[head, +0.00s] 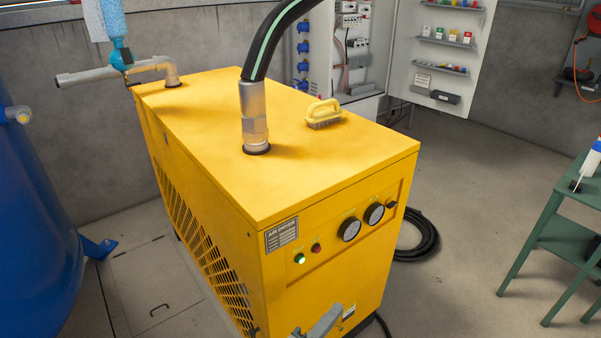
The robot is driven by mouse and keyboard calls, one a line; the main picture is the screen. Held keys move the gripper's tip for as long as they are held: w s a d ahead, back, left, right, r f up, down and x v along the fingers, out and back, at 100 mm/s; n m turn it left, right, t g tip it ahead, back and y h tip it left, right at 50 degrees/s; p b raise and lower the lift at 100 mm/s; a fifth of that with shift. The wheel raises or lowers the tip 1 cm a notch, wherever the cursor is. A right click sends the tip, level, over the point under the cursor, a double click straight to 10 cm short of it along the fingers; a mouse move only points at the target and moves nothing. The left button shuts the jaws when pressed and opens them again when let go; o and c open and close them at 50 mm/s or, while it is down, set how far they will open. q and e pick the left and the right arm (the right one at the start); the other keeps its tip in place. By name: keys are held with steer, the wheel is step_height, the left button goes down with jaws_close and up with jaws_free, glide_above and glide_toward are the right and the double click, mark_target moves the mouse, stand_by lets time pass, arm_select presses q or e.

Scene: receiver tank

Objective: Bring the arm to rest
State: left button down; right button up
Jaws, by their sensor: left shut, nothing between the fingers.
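My left gripper (319,324) shows as a small grey shape at the bottom edge, in front of the lower front panel of the yellow air dryer (330,265). Only part of it is in the picture; its fingers are shut and hold nothing. The rest of my left arm is cut off by the frame. My right gripper is not in view.
A yellow-handled brush (323,114) and a thick black hose (262,60) are on the dryer's top. A blue tank (35,230) stands left, a green table (578,190) right. An open electrical cabinet (345,50) is behind. Floor between dryer and table is mostly clear.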

arm_select(q)
steer(key=s+a+f+n+g+y, duration=0.15)
steer(key=a+f+n, duration=0.3)
steer(key=f, duration=0.55)
steer(key=s+a+f+n+g+y, duration=0.1)
steer(key=s+a+f+n+y, duration=0.3)
steer(key=f, duration=0.6)
steer(key=w+a+f+n+g+y, duration=0.1)
steer(key=a+f+n, duration=0.2)
steer(key=a+f, duration=0.5)
steer(key=s+a+f+n+g+y, duration=0.1)
steer(key=s+a+f+n+g, duration=0.1)
steer(key=s+f, duration=0.6)
steer(key=s+a+f+n+g+y, duration=0.1)
steer(key=s+a+f+n, duration=0.4)
steer(key=s, duration=0.6)
steer(key=s+a+f+n+g+y, duration=0.1)
steer(key=s+a+f+n, duration=0.3)
steer(key=s+f, duration=0.5)
steer(key=shift+s+f+g+y, duration=0.35)
steer(key=shift+f+g, duration=0.5)
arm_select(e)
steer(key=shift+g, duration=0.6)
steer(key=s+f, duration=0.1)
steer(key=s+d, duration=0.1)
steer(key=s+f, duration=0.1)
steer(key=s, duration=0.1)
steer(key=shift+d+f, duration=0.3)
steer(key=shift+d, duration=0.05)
